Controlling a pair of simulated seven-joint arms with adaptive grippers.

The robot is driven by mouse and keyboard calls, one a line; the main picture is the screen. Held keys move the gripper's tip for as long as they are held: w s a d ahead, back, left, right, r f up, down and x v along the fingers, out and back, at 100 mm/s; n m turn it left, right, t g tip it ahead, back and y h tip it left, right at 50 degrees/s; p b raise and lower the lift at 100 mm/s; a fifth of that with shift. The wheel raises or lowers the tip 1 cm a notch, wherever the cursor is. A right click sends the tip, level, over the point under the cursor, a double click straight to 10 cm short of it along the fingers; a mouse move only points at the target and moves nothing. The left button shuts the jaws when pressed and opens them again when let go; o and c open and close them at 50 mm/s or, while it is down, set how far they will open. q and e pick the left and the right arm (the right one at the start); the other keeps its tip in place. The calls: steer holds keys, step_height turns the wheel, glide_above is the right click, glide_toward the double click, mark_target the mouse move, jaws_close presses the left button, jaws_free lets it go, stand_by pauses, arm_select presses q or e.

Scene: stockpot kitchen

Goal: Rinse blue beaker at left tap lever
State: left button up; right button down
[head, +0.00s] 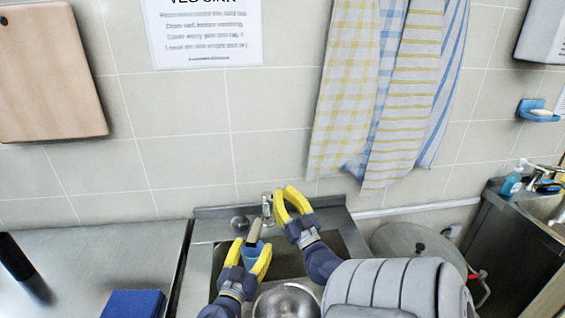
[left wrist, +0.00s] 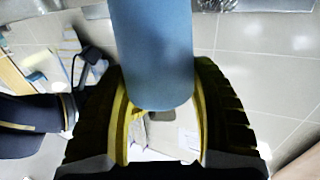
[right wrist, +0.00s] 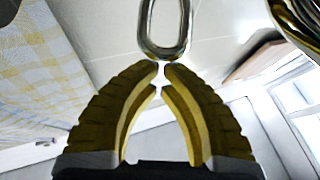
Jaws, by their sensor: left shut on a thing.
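The blue beaker (head: 252,254) is between the yellow fingers of my left gripper (head: 250,256), over the sink. In the left wrist view the beaker (left wrist: 152,50) fills the space between the fingers of my left gripper (left wrist: 158,85), which is shut on it. The chrome tap (head: 267,208) stands at the sink's back edge, its spout appearing above the beaker. My right gripper (head: 287,194) is just right of the tap. In the right wrist view its fingertips (right wrist: 161,70) nearly meet, empty, just below a looped metal lever (right wrist: 165,35). I see no water clearly.
A round steel bowl (head: 287,302) sits in the sink, close to my left gripper. A blue sponge-like block (head: 133,304) lies on the left steel counter (head: 90,258). Towels (head: 385,100) hang behind my right gripper. A lidded round pot (head: 415,243) stands at right.

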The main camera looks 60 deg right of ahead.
steer(key=shift+f, duration=0.4)
steer(key=shift+s+f, duration=0.1)
steer(key=shift+s+a+f, duration=0.15)
steer(key=shift+f, duration=0.35)
